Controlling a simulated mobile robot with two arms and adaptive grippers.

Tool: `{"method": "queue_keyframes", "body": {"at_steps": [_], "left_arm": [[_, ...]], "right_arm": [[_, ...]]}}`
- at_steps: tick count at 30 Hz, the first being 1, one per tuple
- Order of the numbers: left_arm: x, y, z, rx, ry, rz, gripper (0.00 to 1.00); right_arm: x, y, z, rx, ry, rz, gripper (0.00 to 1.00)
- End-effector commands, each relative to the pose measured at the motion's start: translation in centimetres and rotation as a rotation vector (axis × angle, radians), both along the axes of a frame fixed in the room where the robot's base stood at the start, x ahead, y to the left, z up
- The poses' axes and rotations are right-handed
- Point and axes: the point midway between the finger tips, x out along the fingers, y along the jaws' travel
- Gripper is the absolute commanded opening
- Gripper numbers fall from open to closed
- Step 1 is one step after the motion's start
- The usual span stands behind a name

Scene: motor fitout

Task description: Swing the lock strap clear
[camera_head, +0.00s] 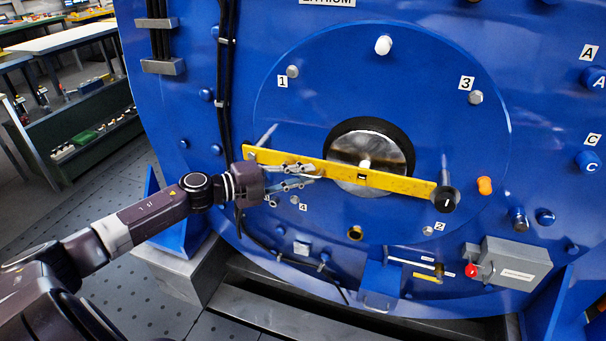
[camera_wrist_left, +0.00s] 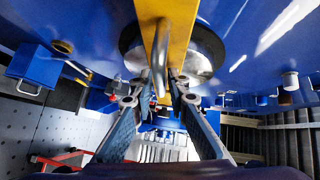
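The lock strap is a long yellow bar (camera_head: 400,184) across the front of the round blue motor face, sloping slightly down to the right. Its right end meets a black round knob (camera_head: 445,200). A grey pin sticks out near its left end. The strap also shows in the left wrist view (camera_wrist_left: 176,40), with a grey metal handle (camera_wrist_left: 158,60) in front of it. My left gripper (camera_head: 314,176) is at the strap's left half. Its fingertips (camera_wrist_left: 160,80) lie either side of the handle with a gap between them; contact is not clear. My right gripper is not in view.
Behind the strap is a black-ringed metal hub (camera_head: 372,135). An orange knob (camera_head: 484,185) and a grey box (camera_head: 515,262) with a red button (camera_head: 471,270) are to the right. Black cables (camera_head: 224,90) run down the left. Workbenches (camera_head: 62,40) stand at the far left.

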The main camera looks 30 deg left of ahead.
Motion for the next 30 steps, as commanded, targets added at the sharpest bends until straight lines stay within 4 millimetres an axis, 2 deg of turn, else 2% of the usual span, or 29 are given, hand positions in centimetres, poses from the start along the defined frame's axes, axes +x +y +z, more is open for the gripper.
{"method": "queue_keyframes", "body": {"at_steps": [7, 11, 25, 30], "left_arm": [[0.02, 0.01, -0.03, 0.0, 0.0, 0.0, 0.14], [0.02, 0.01, -0.03, 0.0, 0.0, 0.0, 0.0], [0.0, 0.0, 0.0, -0.005, 0.0, 0.0, 0.0], [0.02, 0.03, 0.65, -0.043, -0.01, 0.001, 0.0]], "right_arm": [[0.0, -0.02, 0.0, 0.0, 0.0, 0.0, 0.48], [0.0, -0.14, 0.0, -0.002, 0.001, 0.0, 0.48], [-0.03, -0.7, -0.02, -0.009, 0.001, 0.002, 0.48], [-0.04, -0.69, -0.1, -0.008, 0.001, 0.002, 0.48]]}}
